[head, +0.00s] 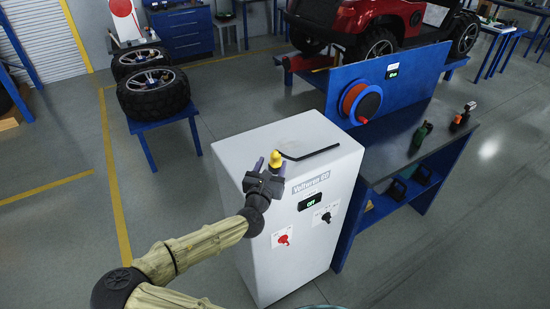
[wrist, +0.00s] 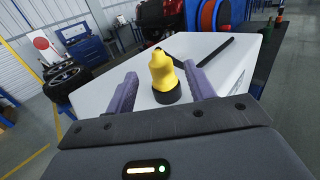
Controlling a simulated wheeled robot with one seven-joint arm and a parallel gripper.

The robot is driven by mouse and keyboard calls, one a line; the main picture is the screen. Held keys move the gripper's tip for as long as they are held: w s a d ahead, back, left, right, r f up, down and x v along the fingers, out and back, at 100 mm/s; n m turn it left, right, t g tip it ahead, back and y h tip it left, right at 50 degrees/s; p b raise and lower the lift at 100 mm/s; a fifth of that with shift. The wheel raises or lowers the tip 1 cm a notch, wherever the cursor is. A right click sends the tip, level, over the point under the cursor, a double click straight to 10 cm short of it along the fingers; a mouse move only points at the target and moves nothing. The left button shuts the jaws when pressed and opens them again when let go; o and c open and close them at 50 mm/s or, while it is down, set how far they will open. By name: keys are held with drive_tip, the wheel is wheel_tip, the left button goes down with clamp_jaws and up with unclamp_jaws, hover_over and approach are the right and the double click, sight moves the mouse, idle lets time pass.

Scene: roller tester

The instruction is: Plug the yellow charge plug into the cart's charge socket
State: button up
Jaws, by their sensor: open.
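The yellow charge plug (head: 275,158) stands upright on the top of the white cabinet, near its front left part. In the wrist view the plug (wrist: 162,70) has a black lower ring, and a black cable (head: 312,152) runs from it to the right. My gripper (head: 267,164) is open, with its two purple fingers on either side of the plug; in the wrist view gaps show between plug and fingers. The red cart (head: 375,25) stands at the back on a blue-and-red lift. I cannot make out its charge socket.
The white cabinet (head: 285,215) has a display reading OFF and red and black knobs. A workbench (head: 400,145) with a blue panel and an orange reel stands right of it. Tires (head: 153,92) rest on a blue stand at left. Left floor is open.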

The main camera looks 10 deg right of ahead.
sight(274, 159)
drive_tip(key=shift+w+d+r+p, duration=0.15)
drive_tip(key=shift+w+d+p, duration=0.15)
drive_tip(key=shift+w+p, duration=0.15)
drive_tip(key=p+x, duration=0.2)
drive_tip(key=x, duration=0.1)
drive_tip(key=shift+w, duration=0.15)
drive_tip(key=shift+w+d+f, duration=0.2)
drive_tip(key=shift+w+f, duration=0.05)
drive_tip(key=shift+w, duration=0.1)
drive_tip(key=c, duration=1)
drive_tip(key=shift+c, duration=0.2)
drive_tip(key=shift+r, duration=0.1)
